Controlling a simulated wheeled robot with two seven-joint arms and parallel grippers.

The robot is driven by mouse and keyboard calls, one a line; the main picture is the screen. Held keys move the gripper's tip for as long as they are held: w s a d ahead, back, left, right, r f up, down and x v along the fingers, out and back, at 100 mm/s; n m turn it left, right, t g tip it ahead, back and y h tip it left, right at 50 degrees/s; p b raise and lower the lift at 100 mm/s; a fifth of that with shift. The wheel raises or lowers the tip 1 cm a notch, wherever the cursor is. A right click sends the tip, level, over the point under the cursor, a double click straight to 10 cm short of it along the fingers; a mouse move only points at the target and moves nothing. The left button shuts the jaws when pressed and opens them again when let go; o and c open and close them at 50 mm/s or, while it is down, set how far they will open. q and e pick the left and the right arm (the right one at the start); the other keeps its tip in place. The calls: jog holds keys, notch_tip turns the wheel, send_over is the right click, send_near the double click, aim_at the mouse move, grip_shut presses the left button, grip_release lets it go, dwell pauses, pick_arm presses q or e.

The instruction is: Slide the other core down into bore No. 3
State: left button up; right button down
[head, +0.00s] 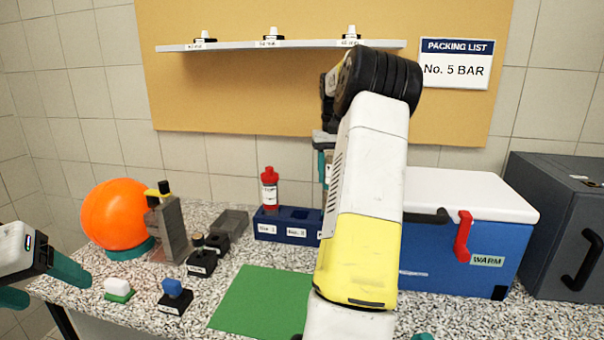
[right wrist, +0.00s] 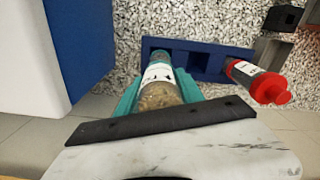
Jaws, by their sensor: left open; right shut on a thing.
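A dark blue rack (head: 272,232) stands at the back of the table, with label plates on its front. A red-capped core (head: 269,190) stands upright in its left bore; it also shows in the right wrist view (right wrist: 258,80). The middle bore looks empty; the right end is hidden behind my right arm. My right gripper (right wrist: 152,95) is shut on the other core (right wrist: 160,92), a clear labelled tube with brown grains. Its far end overlaps the rack's end; I cannot tell whether it is inside the bore. My left gripper (head: 40,284) is open and empty at the left edge.
A blue cooler (head: 450,262) with a white lid stands right of the rack, close to my right arm. A green mat (head: 258,300) lies in front. An orange ball (head: 118,214), a grey stand (head: 170,232) and small stamps are at left. A shelf (head: 290,45) hangs above.

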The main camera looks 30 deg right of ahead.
jog(key=shift+f, duration=4.35)
jog(key=c, duration=0.7)
grip_release()
jog(key=shift+o, duration=0.2)
notch_tip(320, 180, up, 8)
jog(key=shift+f, duration=0.15)
